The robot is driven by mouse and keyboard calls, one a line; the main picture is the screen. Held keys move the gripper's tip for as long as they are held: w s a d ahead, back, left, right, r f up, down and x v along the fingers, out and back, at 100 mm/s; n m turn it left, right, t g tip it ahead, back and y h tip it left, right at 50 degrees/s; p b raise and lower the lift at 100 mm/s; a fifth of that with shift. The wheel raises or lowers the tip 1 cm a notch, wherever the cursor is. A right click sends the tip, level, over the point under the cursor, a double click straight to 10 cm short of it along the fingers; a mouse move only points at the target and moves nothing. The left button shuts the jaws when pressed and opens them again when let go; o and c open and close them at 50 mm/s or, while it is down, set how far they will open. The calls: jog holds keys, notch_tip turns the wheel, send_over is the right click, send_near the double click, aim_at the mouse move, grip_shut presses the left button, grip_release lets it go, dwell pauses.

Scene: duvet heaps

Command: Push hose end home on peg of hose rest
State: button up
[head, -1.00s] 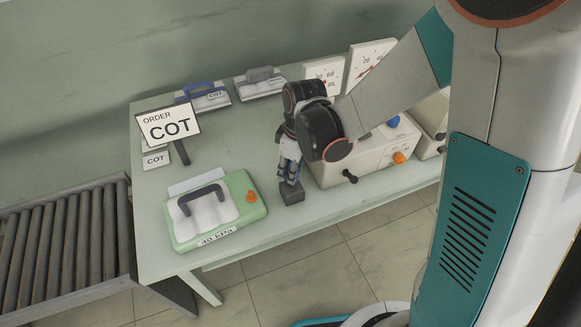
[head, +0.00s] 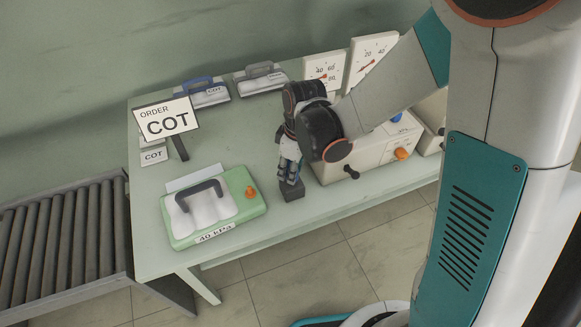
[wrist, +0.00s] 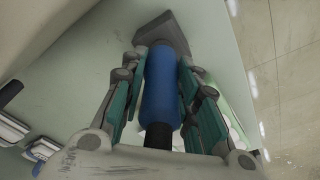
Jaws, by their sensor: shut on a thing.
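My gripper (head: 289,168) points down at the table's front edge, beside the cream machine. It also shows in the wrist view (wrist: 163,75), its fingers closed on both sides of a blue hose end (wrist: 160,88). A short black hose part (wrist: 158,135) shows behind the blue sleeve. The dark grey hose rest (head: 292,190) stands on the table right below the fingers, and in the wrist view its block (wrist: 165,33) lies straight beyond the hose end. The peg is hidden, so I cannot tell how far the hose end sits on it.
A green tray-like unit (head: 180,233) marked 40 kPa, with a dark handle, stands to the left. The cream machine (head: 370,158) with knobs is close on the right. An order sign reading COT (head: 166,119) stands behind. A roller conveyor (head: 62,240) is at far left.

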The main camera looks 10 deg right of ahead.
jog(key=shift+f+b, duration=0.65)
jog(key=shift+f, duration=0.15)
jog(key=o, duration=1.2)
jog(key=shift+r, duration=0.1)
jog(key=r, duration=0.7)
jog(key=s+d+r, duration=0.1)
jog(key=r, duration=0.3)
jog(key=shift+d+r, duration=0.1)
jog(key=shift+r, duration=0.25)
jog(key=s+d+r+m+t, duration=0.2)
jog(key=s+d+m, duration=0.2)
jog(key=s+d+r+m+t, duration=0.2)
jog(key=s+d+r+m, duration=0.1)
jog(key=s+d+m, duration=0.1)
jog(key=s+d+r+m+t+h, duration=0.1)
jog(key=s+d+r+m+t, duration=0.1)
jog(key=s+d+r+m, duration=0.1)
jog(key=shift+s+d+r+m+t, duration=0.15)
jog(key=shift+s+d+m, duration=0.15)
jog(key=shift+d, duration=0.3)
jog(key=shift+s+d+r+m+t, duration=0.15)
jog(key=shift+s+d+m, duration=0.15)
jog(key=shift+d, duration=0.3)
